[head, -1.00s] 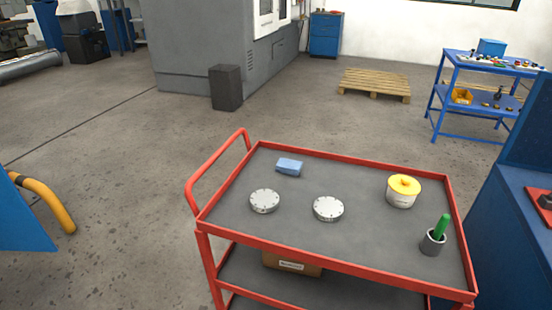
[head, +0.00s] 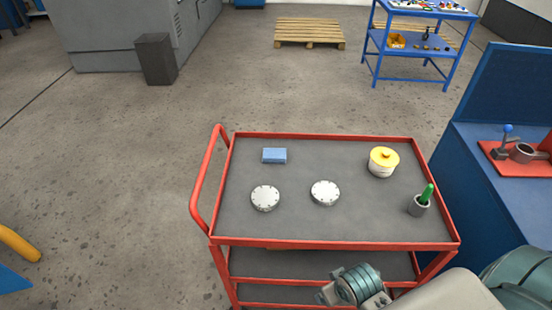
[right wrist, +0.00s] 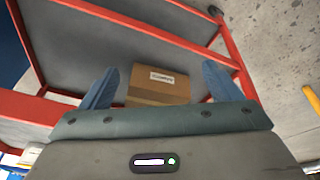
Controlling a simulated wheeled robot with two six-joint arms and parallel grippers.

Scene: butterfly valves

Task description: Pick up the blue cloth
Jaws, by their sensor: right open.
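The blue cloth (head: 274,155) is a small folded light-blue block. It lies flat on the grey top tray of the red cart (head: 330,243), near the back left corner in the head view. My right gripper (right wrist: 168,85) is open and empty; its two blue fingers show in the right wrist view, pointing at the cart's lower shelf. In the head view my right arm comes in at the bottom right, below the front edge of the tray and well away from the cloth. My left gripper is not in view.
Two metal discs (head: 265,197) (head: 325,192), a yellow-lidded tub (head: 383,162) and a grey cup with a green item (head: 419,204) stand on the tray. A cardboard box (right wrist: 158,85) is on the lower shelf. A blue bench (head: 490,190) stands close to the right.

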